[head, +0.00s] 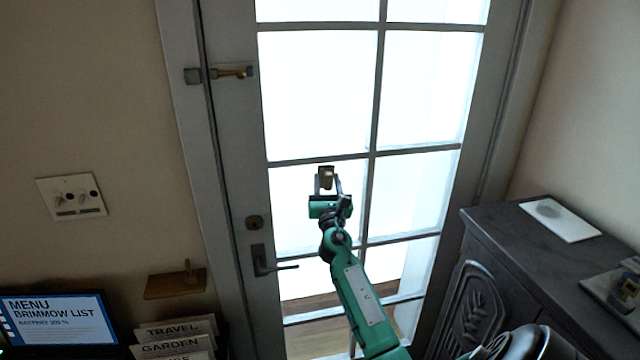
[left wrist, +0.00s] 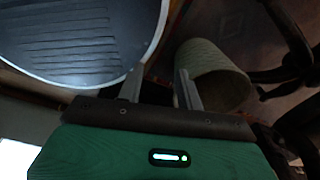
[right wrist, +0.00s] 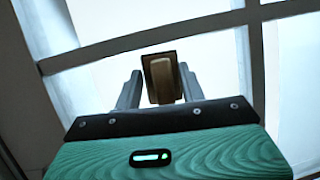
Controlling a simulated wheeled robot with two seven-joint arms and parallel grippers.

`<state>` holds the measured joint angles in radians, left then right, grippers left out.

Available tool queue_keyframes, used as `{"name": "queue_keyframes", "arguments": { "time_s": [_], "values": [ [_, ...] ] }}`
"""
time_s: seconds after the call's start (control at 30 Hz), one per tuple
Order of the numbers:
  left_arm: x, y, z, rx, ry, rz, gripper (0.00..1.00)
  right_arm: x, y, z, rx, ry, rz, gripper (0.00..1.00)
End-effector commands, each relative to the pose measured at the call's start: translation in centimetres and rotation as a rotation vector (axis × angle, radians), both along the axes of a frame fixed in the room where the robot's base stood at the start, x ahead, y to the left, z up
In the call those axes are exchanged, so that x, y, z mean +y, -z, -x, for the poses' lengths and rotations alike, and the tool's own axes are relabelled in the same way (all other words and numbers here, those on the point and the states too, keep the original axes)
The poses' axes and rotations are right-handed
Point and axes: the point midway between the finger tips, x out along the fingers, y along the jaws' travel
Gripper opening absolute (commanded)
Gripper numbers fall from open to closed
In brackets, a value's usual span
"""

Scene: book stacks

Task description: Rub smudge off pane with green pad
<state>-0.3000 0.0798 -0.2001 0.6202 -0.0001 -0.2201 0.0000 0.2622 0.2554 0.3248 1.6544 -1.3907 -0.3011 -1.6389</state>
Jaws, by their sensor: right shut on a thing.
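My right gripper (head: 326,192) is raised in front of the glass door (head: 225,150), at a middle-left pane (head: 290,190). In the right wrist view its fingers (right wrist: 160,88) are shut on a small block-shaped pad (right wrist: 162,78), which looks tan and dark brown rather than green. The pad also shows in the head view (head: 326,174); I cannot tell whether it touches the glass. No smudge shows on the bright panes. My left gripper (left wrist: 158,88) shows only in the left wrist view, fingers apart with nothing between them, low above the floor.
A door handle (head: 265,262) juts out left of my right arm, with a latch (head: 232,72) higher up. A dark cabinet (head: 510,235) stands at right. A magazine rack (head: 175,340) is at lower left. A bin (left wrist: 212,72) is near my left gripper.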

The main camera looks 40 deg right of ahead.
Motion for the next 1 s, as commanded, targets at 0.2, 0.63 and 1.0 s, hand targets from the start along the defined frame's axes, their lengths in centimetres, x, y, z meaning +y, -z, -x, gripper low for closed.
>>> {"name": "queue_keyframes", "arguments": {
  "time_s": [0.2,0.63,1.0],
  "values": [
    [0.0,-0.1,0.0,0.0,0.0,0.0,0.36,-1.2,0.0,0.7,0.0,0.001,0.0,0.22],
    [0.0,0.0,0.0,0.0,0.0,0.0,0.36,-3.9,0.0,1.9,0.0,0.001,0.0,0.22],
    [0.0,0.0,0.0,0.0,0.0,0.0,0.36,-4.8,0.0,2.3,0.0,0.003,-0.001,0.22]
  ]
}}
